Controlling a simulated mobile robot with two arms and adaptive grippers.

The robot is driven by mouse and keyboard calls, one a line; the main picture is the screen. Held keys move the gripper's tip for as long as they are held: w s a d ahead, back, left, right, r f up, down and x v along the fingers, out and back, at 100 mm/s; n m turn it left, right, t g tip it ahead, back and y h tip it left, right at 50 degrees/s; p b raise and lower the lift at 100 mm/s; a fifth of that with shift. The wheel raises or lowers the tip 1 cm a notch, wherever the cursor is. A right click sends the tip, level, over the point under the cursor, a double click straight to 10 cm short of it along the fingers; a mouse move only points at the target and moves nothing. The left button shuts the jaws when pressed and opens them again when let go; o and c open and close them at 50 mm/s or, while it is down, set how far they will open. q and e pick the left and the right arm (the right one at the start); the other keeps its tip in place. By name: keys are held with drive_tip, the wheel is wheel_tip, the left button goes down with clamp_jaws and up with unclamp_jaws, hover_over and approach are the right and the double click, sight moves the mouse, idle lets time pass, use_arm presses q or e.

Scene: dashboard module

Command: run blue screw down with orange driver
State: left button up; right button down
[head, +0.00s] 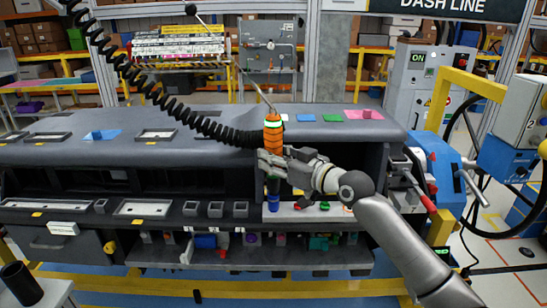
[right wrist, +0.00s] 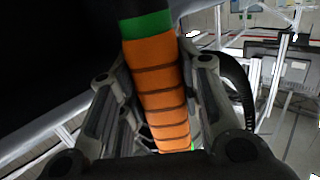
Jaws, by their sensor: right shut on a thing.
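The orange driver (head: 273,133) stands roughly upright at the right part of the dashboard module, with a coiled black hose running up and left from it. My right gripper (head: 268,162) is shut on the driver's orange ribbed grip. In the right wrist view the orange grip (right wrist: 160,90), with a green band near its top, lies between the two fingers. Straight below the gripper a blue upright piece (head: 273,188) stands in the open bay; I cannot tell whether it is the blue screw or part of the driver. The driver's tip is not clear. My left gripper is not in view.
The grey dashboard module (head: 60,155) fills the left and middle, with colored pads on top. A lower shelf (head: 320,257) holds several small parts. A blue machine (head: 440,170) with a handwheel stands at the right. A yellow frame (head: 470,80) is beside it.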

sight(279, 137)
drive_tip(key=shift+r+p, duration=1.95)
drive_tip(key=shift+r, duration=1.05)
